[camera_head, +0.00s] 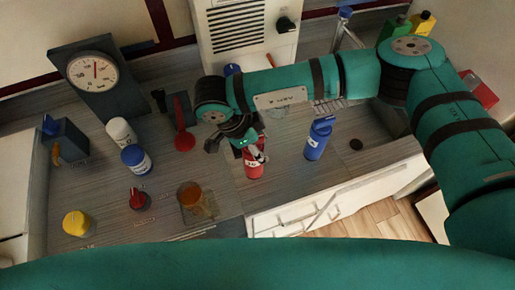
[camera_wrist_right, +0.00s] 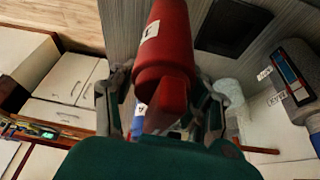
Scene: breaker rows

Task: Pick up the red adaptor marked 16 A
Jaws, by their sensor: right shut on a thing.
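A red adaptor (camera_head: 253,170) with a small white label is at the middle of the worktop in the head view. The marking on its label is too small to read. My right gripper (camera_head: 249,150) is over its top and shut on it. In the right wrist view the red adaptor (camera_wrist_right: 165,42) lies between the two fingers of the right gripper (camera_wrist_right: 163,92), with a white label on its side. I cannot tell whether its base touches the worktop. My left gripper is not in view.
A blue adaptor (camera_head: 318,140) stands to the right. A red lever (camera_head: 184,138), a white jar (camera_head: 120,132), a blue jar (camera_head: 136,160), a red knob (camera_head: 138,199), an amber cup (camera_head: 193,199) and a yellow jar (camera_head: 77,223) stand left. A dial gauge (camera_head: 93,72) stands behind.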

